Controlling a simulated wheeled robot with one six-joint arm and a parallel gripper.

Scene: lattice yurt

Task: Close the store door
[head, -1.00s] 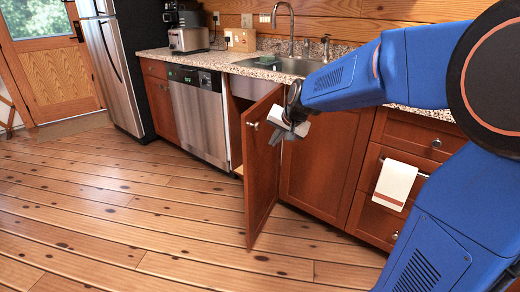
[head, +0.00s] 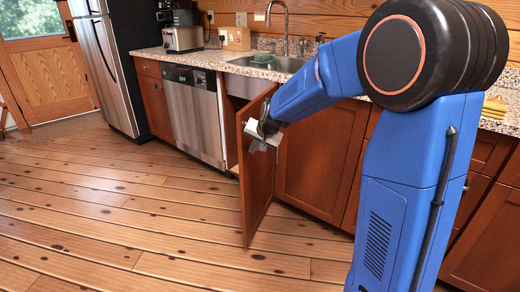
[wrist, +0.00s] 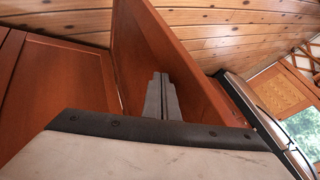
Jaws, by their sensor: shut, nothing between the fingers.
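The store door (head: 255,190) is a reddish-brown cabinet door under the sink. In the head view it stands swung out from the cabinet, with a dark opening and a bit of pale cabinet floor to its left. My gripper (head: 259,145) is shut and empty, at the upper part of the door on its right-hand face. In the wrist view the shut fingers (wrist: 161,98) point at the door panel (wrist: 160,50); I cannot tell whether they touch it. The door's knob is hidden in the head view.
A steel dishwasher (head: 196,115) stands left of the opening, with a fridge (head: 110,65) farther left. A closed cabinet door (head: 312,165) is to the right. The counter (head: 215,60) holds a sink (head: 280,64). The plank floor (head: 120,215) in front is clear.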

